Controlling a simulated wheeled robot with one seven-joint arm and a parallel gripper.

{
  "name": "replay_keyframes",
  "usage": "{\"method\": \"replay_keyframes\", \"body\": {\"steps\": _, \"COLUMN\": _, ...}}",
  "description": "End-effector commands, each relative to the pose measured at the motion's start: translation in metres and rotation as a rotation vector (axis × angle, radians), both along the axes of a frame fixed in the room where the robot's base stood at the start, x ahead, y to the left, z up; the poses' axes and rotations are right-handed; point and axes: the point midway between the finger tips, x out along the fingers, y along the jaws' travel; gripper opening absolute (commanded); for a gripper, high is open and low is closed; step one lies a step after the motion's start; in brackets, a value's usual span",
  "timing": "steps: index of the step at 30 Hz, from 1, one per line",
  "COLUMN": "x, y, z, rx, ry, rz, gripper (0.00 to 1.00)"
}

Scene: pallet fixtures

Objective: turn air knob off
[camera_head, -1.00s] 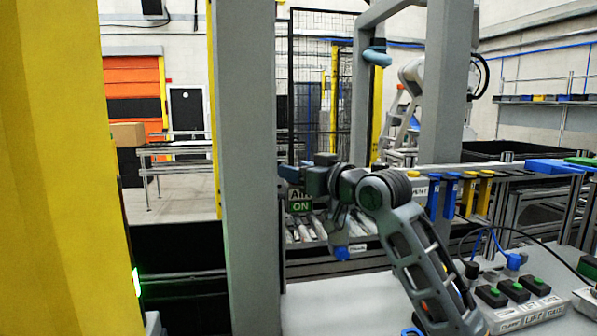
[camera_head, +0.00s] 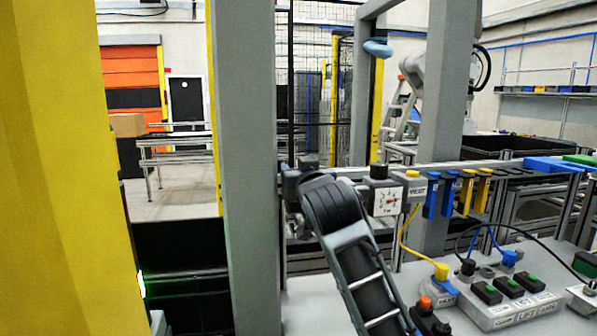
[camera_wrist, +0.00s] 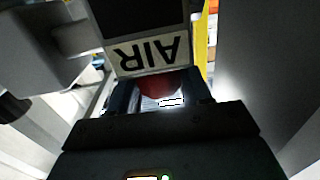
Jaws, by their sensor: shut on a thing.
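Just below the label is a red rounded knob (camera_wrist: 160,87), the air knob, partly hidden by the box. My gripper (camera_wrist: 160,100) has its dark fingers on either side of the knob and is shut on it. How far the knob is turned cannot be made out.
Blue and yellow clips (camera_head: 450,192) hang further right. A panel with green buttons (camera_head: 510,300) and cables stands on the bench. A grey post (camera_head: 247,160) stands close on the left.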

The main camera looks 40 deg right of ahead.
Motion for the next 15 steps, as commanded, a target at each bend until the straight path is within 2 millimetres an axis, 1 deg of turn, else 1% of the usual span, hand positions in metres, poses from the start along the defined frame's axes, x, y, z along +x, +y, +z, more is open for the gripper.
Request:
{"method": "replay_keyframes", "body": {"steps": 6, "x": 0.0001, "y": 0.0000, "z": -0.0005, "rx": 0.000, "ry": 0.001, "rz": -0.037, "gripper": 0.17}}
{"method": "replay_keyframes", "body": {"steps": 15, "x": 0.0000, "y": -0.0004, "z": -0.0005, "rx": 0.000, "ry": 0.001, "rz": -0.042, "gripper": 0.17}}
